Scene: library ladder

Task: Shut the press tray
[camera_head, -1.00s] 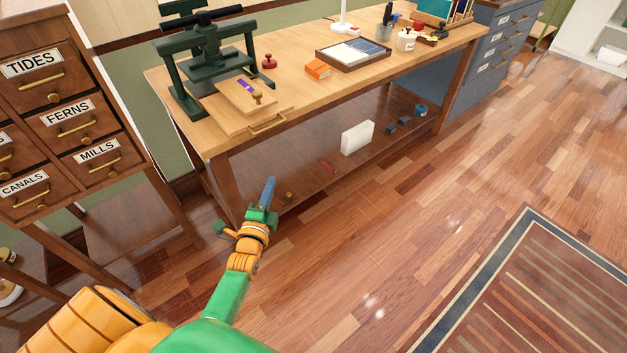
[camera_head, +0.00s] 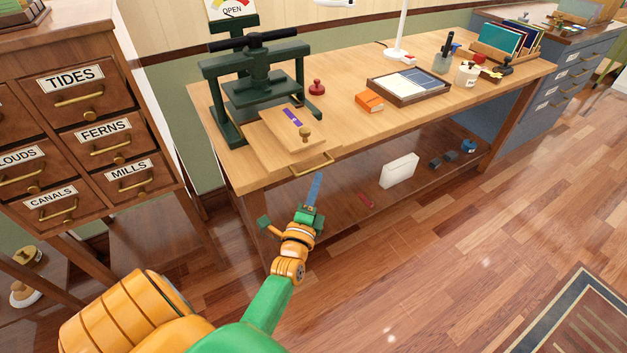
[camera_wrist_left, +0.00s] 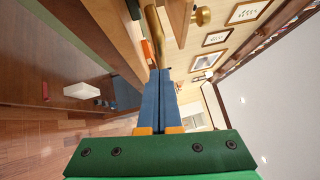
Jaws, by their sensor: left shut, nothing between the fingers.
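The dark green press (camera_head: 255,85) stands on the left end of the wooden workbench. Its wooden tray (camera_head: 292,133) sticks out toward the front edge, with a brass knob on top and a brass bar handle (camera_head: 312,165) at its front. A purple strip lies on the tray. My left gripper (camera_head: 316,180) is shut and empty, its blue fingers pointing up just below and in front of the handle. In the left wrist view the shut fingertips (camera_wrist_left: 160,74) appear close to the brass handle (camera_wrist_left: 154,35); contact cannot be told. My right gripper is not in view.
The bench (camera_head: 420,108) also holds an orange box (camera_head: 369,103), a red stamp (camera_head: 317,87), a shallow tray of sheets and a lamp. A labelled drawer cabinet (camera_head: 85,120) stands at left. A white block (camera_head: 399,170) lies on the lower shelf. Open floor lies in front.

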